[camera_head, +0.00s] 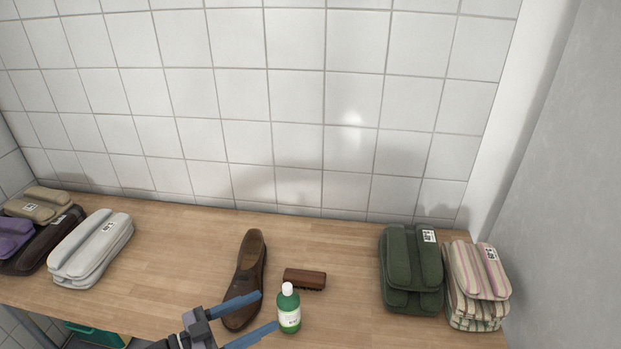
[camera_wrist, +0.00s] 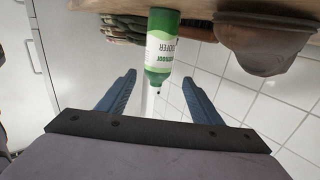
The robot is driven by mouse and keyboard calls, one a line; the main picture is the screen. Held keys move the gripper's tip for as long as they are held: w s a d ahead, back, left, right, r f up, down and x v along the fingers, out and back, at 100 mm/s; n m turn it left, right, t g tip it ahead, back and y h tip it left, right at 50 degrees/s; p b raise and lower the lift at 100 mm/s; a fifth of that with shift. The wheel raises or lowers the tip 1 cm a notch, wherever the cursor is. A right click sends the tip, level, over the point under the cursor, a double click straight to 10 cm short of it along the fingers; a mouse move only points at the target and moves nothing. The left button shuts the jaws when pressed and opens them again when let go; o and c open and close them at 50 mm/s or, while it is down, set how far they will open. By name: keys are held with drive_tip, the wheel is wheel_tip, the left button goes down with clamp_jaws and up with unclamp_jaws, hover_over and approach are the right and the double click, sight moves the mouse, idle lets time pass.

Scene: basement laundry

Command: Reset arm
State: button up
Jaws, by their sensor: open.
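My gripper (camera_head: 253,317) shows at the bottom middle of the head view, with two blue fingers spread apart and nothing between them. It also shows in the wrist view (camera_wrist: 158,92), open, with the green bottle (camera_wrist: 161,48) seen beyond the gap between the fingers. In the head view the green bottle (camera_head: 289,312) with a white cap stands upright on the wooden counter (camera_head: 190,240), just right of the fingertips. A brown shoe (camera_head: 247,270) lies behind the fingers, its near end partly behind the upper finger.
A brown brush (camera_head: 305,279) lies behind the bottle. Folded green (camera_head: 411,265) and striped (camera_head: 477,283) cloths are stacked at right. A light grey folded stack (camera_head: 92,248), a purple cloth (camera_head: 14,236) and others sit at left. A tiled wall (camera_head: 260,100) stands behind; the counter between is clear.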

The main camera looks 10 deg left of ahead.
drive_tip(key=w+a+r+m+t+y+p, duration=0.1)
drive_tip(key=w+r+p, duration=0.1)
drive_tip(key=w+r, duration=0.5)
drive_tip(key=w+d+r+n+t+y+p, duration=0.2)
drive_tip(key=w+d+r+n+y, duration=0.15)
drive_tip(key=w+r+y, duration=0.5)
drive_tip(key=w+d+r+n+t+y+p, duration=0.15)
drive_tip(key=w+r+n+y, duration=0.35)
drive_tip(key=w, duration=0.7)
drive_tip(key=s+d+f+n+g+y+p, duration=0.1)
drive_tip(key=s+d+f+n+g, duration=0.2)
drive_tip(key=s+d, duration=0.35)
drive_tip(key=s+d+f+g+y+p, duration=0.1)
drive_tip(key=s+d+f+g+p, duration=0.15)
drive_tip(key=s+d+g, duration=0.45)
drive_tip(key=s+d+f+g, duration=0.1)
drive_tip(key=s+d+g, duration=0.1)
drive_tip(key=s+d, duration=0.3)
drive_tip(key=s+d+f+g+h, duration=0.1)
drive_tip(key=s+d, duration=0.4)
drive_tip(key=s, duration=0.6)
drive_tip(key=s+d+f+g+h, duration=0.1)
drive_tip(key=s+d+f+g, duration=0.1)
drive_tip(key=s+d, duration=0.4)
drive_tip(key=s+g, duration=0.1)
drive_tip(key=s, duration=0.2)
drive_tip(key=shift+f+p, duration=0.35)
drive_tip(key=shift+h, duration=0.25)
